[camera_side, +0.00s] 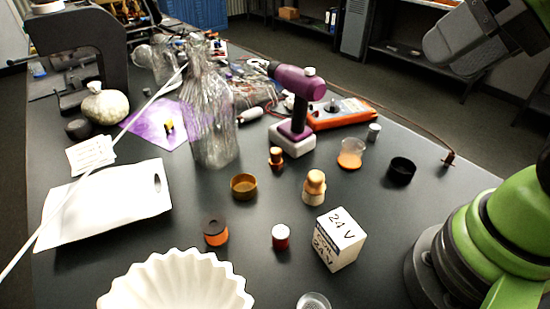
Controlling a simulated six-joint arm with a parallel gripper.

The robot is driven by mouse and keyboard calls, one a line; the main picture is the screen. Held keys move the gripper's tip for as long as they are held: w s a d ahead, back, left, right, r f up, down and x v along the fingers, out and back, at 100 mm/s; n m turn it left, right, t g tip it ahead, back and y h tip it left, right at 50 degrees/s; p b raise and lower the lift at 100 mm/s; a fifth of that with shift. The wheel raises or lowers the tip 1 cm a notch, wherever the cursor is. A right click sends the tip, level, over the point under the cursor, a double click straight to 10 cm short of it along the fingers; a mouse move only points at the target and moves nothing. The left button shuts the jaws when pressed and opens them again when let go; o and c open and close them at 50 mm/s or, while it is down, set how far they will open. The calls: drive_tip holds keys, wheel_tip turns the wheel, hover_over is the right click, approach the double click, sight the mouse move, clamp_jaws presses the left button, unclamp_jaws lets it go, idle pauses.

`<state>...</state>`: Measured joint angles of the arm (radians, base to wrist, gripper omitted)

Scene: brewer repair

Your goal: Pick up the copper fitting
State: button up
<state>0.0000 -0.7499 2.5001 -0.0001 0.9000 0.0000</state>
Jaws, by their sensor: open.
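A small copper-coloured fitting (276,155) with a dark band stands upright on the dark table, near the middle and in front of the purple tool. A second copper-topped piece (315,182) stands closer on a cream base. I cannot tell for sure which one is the copper fitting. Both stand free, with nothing touching them. My gripper's fingers do not show.
A purple tool (292,80) stands behind the fittings. A brass cap (243,187), a box marked 24 V (339,240), an orange-based cup (351,153) and a black cap (401,171) surround them. A clear crinkled bottle (212,125) stands left. A white fluted bowl (178,285) is in front.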

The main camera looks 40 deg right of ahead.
drive_tip(key=shift+o, duration=0.4)
drive_tip(key=m+g+h, duration=0.3)
drive_tip(key=m+g, duration=0.3)
drive_tip(key=m, duration=0.1)
hover_over(276, 151)
drive_tip(key=f, duration=2.4)
drive_tip(key=shift+s, duration=0.25)
drive_tip(key=f, duration=0.5)
drive_tip(key=shift+w+f, duration=0.3)
drive_tip(key=shift+f, duration=0.05)
drive_tip(key=shift+c, duration=0.4)
